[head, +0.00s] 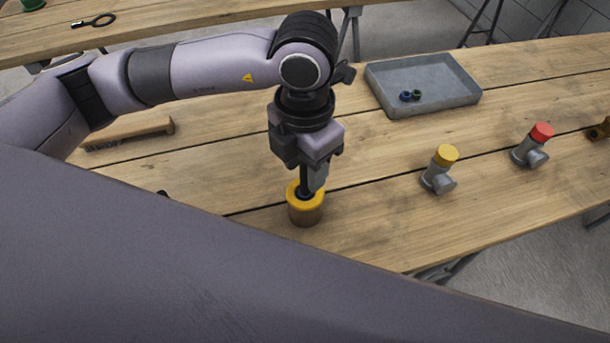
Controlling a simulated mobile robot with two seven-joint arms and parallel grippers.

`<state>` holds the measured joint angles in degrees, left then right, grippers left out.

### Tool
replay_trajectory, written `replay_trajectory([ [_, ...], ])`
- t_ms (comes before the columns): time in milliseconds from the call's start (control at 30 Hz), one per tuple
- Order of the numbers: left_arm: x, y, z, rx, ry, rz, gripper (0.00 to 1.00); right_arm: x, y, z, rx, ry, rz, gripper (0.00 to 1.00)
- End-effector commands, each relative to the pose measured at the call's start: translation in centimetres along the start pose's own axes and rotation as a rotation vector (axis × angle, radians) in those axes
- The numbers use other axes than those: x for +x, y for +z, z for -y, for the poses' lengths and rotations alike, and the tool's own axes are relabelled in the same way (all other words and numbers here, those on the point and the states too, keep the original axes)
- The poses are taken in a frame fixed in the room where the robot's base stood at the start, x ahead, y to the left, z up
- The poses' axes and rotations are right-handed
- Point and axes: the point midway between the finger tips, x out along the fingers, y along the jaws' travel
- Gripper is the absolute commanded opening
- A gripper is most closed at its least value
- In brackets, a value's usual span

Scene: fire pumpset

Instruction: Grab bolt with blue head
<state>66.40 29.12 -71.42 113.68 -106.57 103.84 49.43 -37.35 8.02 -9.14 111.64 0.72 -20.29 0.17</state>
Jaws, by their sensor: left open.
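My left gripper (312,184) points straight down over the table, its fingers at the top of a yellow-rimmed brown cylinder (306,212). It is open. The fingers and the dark top of the cylinder overlap, so I cannot tell whether they touch or what is inside. A small blue piece (405,96) lies in the grey tray (440,92), beside a small green piece (416,95). They are too small to tell whether the blue one is a bolt. No other blue head shows clearly. My right gripper is not in view.
A yellow-capped grey fitting (440,170) and a red-capped one (534,145) stand to the right on the wooden table (375,205). A brown part (599,130) is at the right edge. A brush-like wooden object (128,132) lies left, behind my arm.

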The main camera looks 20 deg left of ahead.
Motion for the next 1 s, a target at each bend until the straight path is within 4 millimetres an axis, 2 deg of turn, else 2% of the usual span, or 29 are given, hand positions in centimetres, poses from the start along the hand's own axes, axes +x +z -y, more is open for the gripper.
replay_trajectory([
  [167,0.1,0.0,0.0,0.0,0.0,0.0,0.45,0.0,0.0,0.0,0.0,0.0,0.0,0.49],
  [233,0.0,0.0,0.0,0.0,0.0,0.0,0.29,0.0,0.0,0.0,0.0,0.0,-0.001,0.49],
  [300,0.0,0.0,0.0,0.0,0.0,0.0,0.06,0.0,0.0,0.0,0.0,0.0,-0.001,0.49],
  [333,0.0,0.0,0.0,0.0,0.0,0.001,0.0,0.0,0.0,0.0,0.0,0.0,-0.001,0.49],
  [767,-0.5,0.1,0.0,0.0,0.0,0.004,0.0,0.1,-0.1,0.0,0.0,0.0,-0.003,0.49],
  [867,-1.3,0.1,0.0,0.0,0.0,0.004,0.0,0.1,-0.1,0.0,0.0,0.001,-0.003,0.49],
  [1000,-3.4,0.1,0.0,0.001,0.001,0.007,0.0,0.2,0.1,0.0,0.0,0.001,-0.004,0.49],
])
